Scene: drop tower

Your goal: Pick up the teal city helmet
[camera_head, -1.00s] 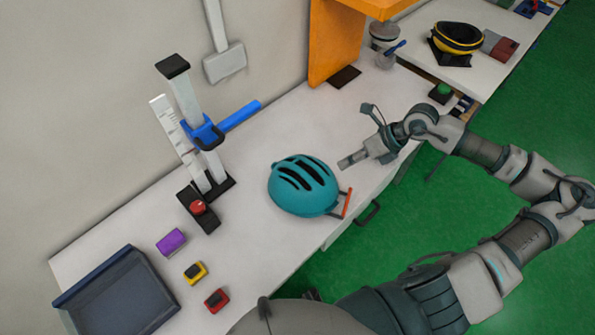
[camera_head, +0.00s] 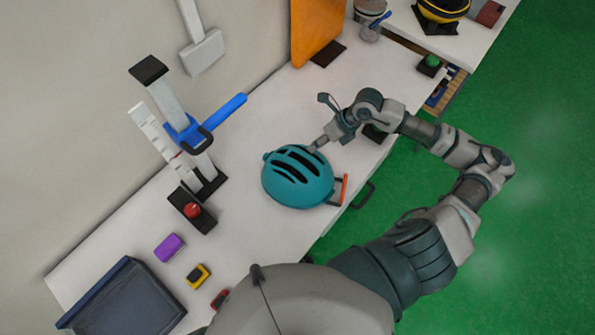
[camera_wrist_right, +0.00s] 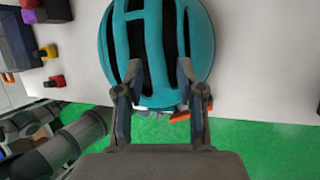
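The teal city helmet (camera_head: 297,182) rests on the white table with dark vents on top. An orange-red strip (camera_head: 344,188) shows at its right side. My right gripper (camera_head: 318,143) is at the helmet's far right edge in the head view. In the right wrist view its two fingers (camera_wrist_right: 159,75) are spread apart, and the helmet (camera_wrist_right: 200,48) shows between and beyond them. They overlap its edge in the picture; I cannot tell if they touch it. My left gripper is not in view.
A drop tower with a blue clamp (camera_head: 190,132) and red button (camera_head: 192,210) stands left of the helmet. A purple block (camera_head: 169,247), a yellow block (camera_head: 197,276) and a dark tray (camera_head: 125,305) are at lower left. An orange panel (camera_head: 318,30) stands behind. Bare table lies between.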

